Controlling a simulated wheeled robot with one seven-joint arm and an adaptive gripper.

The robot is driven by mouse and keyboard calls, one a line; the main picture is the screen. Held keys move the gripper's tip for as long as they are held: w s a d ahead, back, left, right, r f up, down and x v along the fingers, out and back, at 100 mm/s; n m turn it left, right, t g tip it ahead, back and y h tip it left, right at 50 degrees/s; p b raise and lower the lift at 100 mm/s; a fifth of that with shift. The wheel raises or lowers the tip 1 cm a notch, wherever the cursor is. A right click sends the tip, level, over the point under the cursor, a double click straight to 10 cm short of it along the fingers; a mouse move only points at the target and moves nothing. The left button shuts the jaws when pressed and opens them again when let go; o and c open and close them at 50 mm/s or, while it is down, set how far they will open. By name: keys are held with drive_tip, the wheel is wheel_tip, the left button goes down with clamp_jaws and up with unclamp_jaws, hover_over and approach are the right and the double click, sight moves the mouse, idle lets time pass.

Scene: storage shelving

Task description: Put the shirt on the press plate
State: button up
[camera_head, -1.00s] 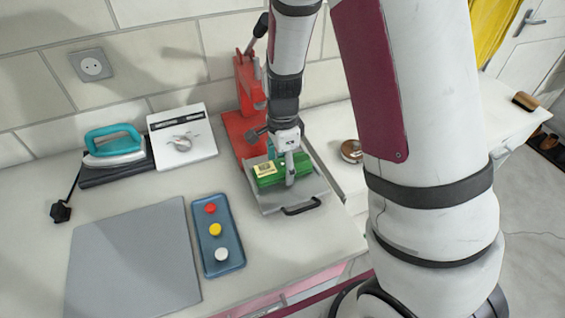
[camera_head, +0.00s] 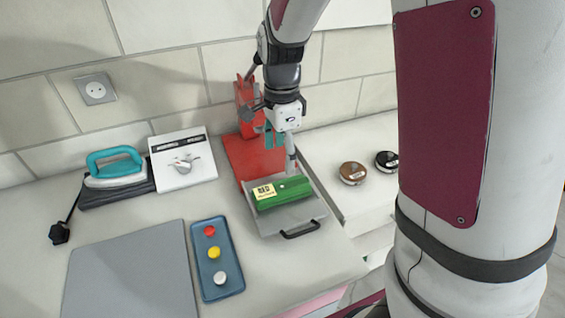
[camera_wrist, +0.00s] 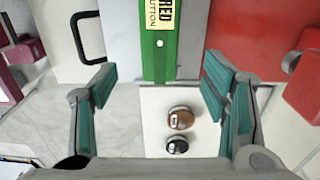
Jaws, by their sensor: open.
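The folded green shirt (camera_head: 283,193) lies on the grey press plate (camera_head: 268,226), with a yellow label near its left end. The label shows partly in the wrist view, where the shirt (camera_wrist: 160,58) runs down from the top edge. The plate has a black handle at its front. My gripper (camera_head: 281,150) is open and empty, above and behind the shirt near its right end. In the wrist view its teal fingers (camera_wrist: 160,95) are wide apart, with the shirt's end between them but apart from both. The label's top is cut off there.
The red press (camera_head: 250,155) stands behind the plate, close to my gripper. A blue tray (camera_head: 208,285) with red, yellow and white buttons lies left. A teal iron (camera_head: 115,168), white device (camera_head: 183,172) and grey mat (camera_head: 130,275) are further left. Brown (camera_head: 352,173) and black (camera_head: 387,161) round items sit right.

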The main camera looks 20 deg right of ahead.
drive_tip(key=s+r+n+t, duration=0.5)
drive_tip(key=s+r+n, duration=1)
drive_tip(key=s+n, duration=0.3)
drive_tip(key=shift+s, duration=0.9)
